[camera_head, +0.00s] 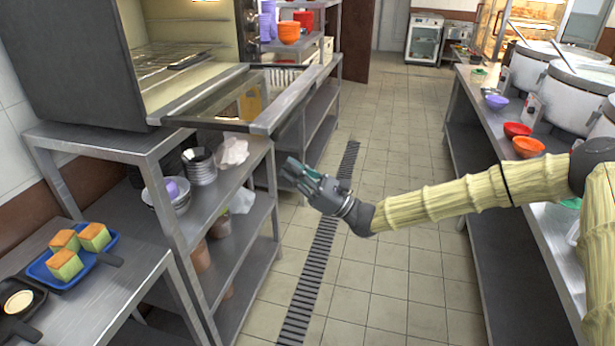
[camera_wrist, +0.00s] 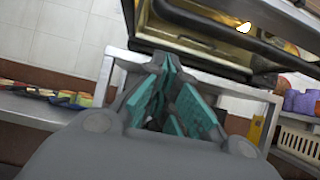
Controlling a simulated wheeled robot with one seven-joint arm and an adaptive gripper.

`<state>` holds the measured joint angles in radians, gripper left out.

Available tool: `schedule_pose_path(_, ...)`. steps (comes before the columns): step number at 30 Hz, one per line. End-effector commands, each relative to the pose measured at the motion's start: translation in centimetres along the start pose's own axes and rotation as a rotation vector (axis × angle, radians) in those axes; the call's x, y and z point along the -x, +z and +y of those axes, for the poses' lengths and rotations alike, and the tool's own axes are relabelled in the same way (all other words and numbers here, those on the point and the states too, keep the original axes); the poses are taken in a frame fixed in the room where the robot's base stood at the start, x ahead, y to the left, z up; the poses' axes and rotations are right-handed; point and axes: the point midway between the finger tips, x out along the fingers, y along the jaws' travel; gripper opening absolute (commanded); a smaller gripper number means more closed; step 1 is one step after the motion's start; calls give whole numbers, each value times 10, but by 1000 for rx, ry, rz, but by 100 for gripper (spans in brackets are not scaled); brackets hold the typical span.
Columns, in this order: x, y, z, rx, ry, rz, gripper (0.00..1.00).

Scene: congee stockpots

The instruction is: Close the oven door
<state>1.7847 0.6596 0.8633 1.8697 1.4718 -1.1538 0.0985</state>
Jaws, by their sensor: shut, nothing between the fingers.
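The oven (camera_head: 80,60) stands on a steel table at the upper left of the head view. Its glass-paned door (camera_head: 235,98) is folded down open, sticking out flat over the aisle, with a rack (camera_head: 170,58) visible inside. My gripper (camera_head: 288,170) is shut and empty, in the aisle below and in front of the door's outer edge, apart from it. In the wrist view my gripper (camera_wrist: 168,95) has its teal-padded fingers together, and the dark-framed oven (camera_wrist: 200,45) is above and beyond them, tilted in the picture.
A steel shelf unit (camera_head: 185,225) with bowls stands under the oven. A blue tray (camera_head: 45,275) with cake pieces is at lower left. A right-hand counter (camera_head: 500,130) holds bowls and big pots. The tiled aisle (camera_head: 390,290) between is clear.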

Motion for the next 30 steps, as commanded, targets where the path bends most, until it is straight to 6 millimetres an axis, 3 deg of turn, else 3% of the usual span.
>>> schedule_pose_path(3,-17,12,0,2,1,0,0)
schedule_pose_path(9,-30,25,0,2,1,0,0)
schedule_pose_path(25,-35,29,0,1,1,1,0)
schedule_pose_path(30,-46,33,3,-4,13,21,0)
